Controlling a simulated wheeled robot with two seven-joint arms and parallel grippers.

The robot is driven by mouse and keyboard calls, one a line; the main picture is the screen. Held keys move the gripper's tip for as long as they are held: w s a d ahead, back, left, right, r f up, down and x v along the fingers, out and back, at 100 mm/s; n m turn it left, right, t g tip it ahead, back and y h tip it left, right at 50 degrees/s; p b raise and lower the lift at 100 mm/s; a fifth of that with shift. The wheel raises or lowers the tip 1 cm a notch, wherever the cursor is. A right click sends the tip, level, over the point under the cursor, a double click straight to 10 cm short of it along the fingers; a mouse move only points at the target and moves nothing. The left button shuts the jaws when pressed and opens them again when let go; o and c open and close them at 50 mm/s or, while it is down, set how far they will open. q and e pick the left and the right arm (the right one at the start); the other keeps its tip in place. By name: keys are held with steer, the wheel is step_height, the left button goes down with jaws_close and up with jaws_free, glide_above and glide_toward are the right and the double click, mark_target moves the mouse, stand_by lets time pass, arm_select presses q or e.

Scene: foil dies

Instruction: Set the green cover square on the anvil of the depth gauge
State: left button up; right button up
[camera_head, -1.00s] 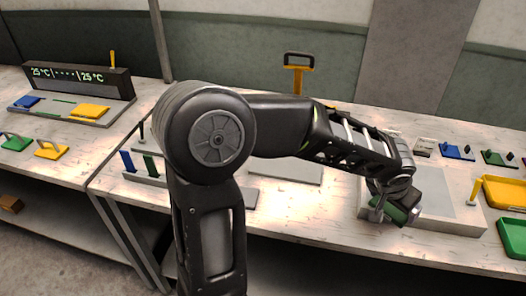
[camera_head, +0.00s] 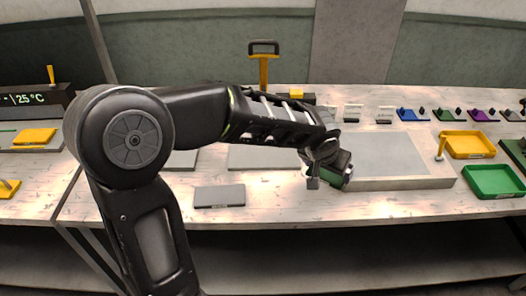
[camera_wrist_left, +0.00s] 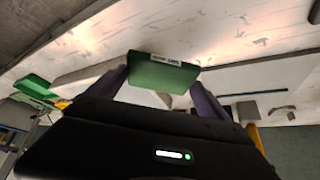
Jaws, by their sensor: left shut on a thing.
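My left gripper (camera_head: 327,177) is shut on the green cover (camera_head: 341,165), at the left edge of a large grey slab in the head view. In the left wrist view, the green cover (camera_wrist_left: 160,74) is a flat plate with a small label on one edge, between the dark fingers (camera_wrist_left: 160,92). A yellow post with a dark frame on top (camera_head: 263,68) stands at the back of the table; I cannot tell whether it is the depth gauge. The anvil cannot be made out. My right gripper is in neither view.
The grey slab (camera_head: 405,183) lies right of my gripper. Yellow (camera_head: 467,145) and green (camera_head: 494,181) trays sit at the right, with several small handled pieces behind. A short yellow post (camera_head: 441,147) stands by the slab. A grey plate (camera_head: 219,196) lies front left.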

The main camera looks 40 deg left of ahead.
arm_select(q)
steer(key=w+a+r+n+y, duration=0.1)
steer(key=a+r+n, duration=0.1)
steer(key=a, duration=0.9)
steer(key=w+a+r+n+g+y+b, duration=0.1)
steer(key=a+n, duration=0.4)
steer(key=a, duration=0.6)
steer(key=shift+w+r+y, duration=0.45)
steer(key=shift+r+y, duration=0.2)
steer(key=shift+y, duration=0.05)
steer(key=shift+f, duration=3.2)
step_height(320, 180, down, 3)
steer(key=shift+f+p, duration=0.2)
steer(key=shift+p, duration=0.15)
steer(key=shift+f, duration=0.15)
